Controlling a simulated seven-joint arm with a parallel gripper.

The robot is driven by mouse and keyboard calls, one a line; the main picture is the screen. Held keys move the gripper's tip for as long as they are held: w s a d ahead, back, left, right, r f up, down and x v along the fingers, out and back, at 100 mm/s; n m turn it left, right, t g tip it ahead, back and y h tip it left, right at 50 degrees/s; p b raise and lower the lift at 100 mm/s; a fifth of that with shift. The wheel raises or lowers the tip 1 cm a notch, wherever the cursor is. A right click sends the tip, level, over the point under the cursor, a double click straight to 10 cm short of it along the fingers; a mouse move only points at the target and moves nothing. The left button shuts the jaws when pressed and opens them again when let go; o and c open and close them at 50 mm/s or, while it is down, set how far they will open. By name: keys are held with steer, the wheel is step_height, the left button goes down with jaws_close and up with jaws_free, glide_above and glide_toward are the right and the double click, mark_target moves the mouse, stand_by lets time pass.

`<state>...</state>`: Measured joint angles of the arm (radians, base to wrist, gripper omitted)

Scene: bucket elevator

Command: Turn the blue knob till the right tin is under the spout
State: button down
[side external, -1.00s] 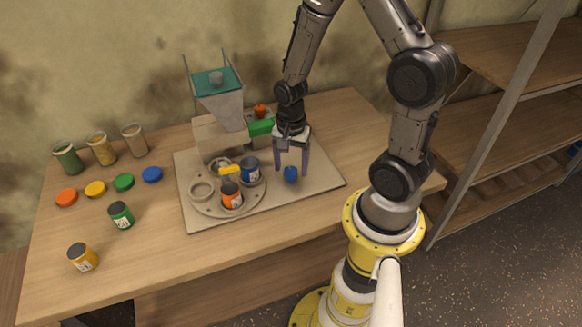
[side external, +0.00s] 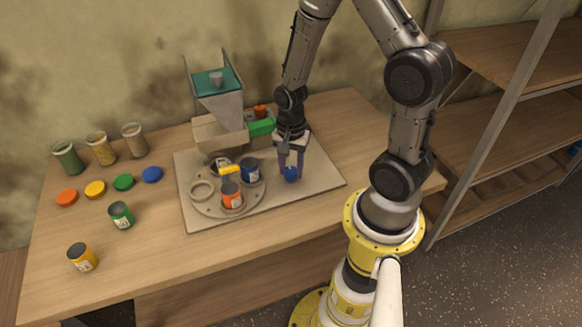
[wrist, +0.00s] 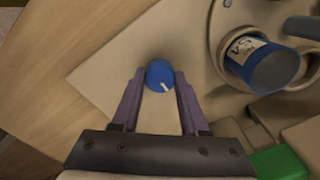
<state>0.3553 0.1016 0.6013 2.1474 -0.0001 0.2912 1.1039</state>
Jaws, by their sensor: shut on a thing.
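The blue knob (side external: 291,174) stands on the beige base plate, right of the turntable. My gripper (side external: 291,168) is down over it and shut on it; in the wrist view the knob (wrist: 160,74) sits between the fingertips, its white mark pointing to the lower right. The round turntable (side external: 213,208) carries a blue tin (side external: 250,172) at its back right and an orange tin (side external: 231,195) at its front. An empty ring (side external: 202,190) is at its left. The spout area below the hopper (side external: 222,110) is partly hidden by a yellow part (side external: 229,169).
A green block (side external: 261,127) and a red knob (side external: 260,111) are by the machine.

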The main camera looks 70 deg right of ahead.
steer(key=shift+n, duration=0.3)
steer(key=n, duration=0.3)
steer(key=shift+n, duration=0.3)
steer(key=n, duration=0.4)
steer(key=shift+n, duration=0.3)
steer(key=n, duration=0.4)
steer(key=shift+w, duration=0.1)
steer(key=shift+n, duration=2.5)
steer(key=shift+c, duration=2.1)
jaws_free()
steer(key=shift+a, duration=0.1)
